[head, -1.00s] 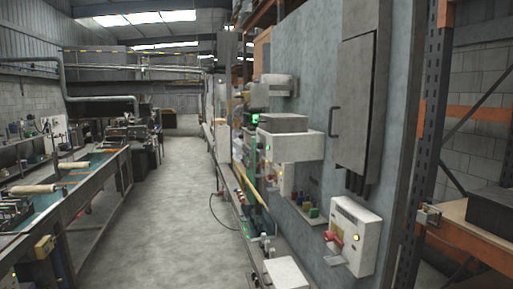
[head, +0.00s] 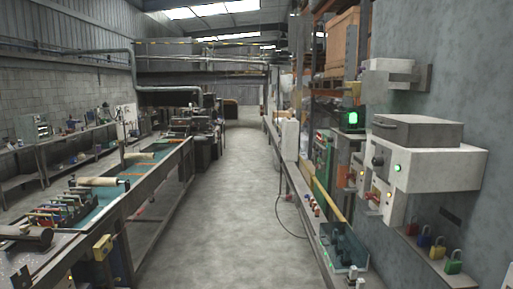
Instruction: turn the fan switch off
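I cannot tell for sure which device is the fan switch. On the right wall hangs a white control box (head: 440,165) with a dark knob and a small green light. Below its left end is a smaller white switch panel (head: 378,190) with red parts and a lit green lamp; its switch positions are too small to read. Farther back, a green cabinet (head: 321,158) stands near a bright green display (head: 353,118). Neither of my grippers is in view.
A clear concrete aisle (head: 235,215) runs ahead. A long bench (head: 150,195) with rollers lines its left side. Several coloured padlocks (head: 438,248) sit on a wall ledge.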

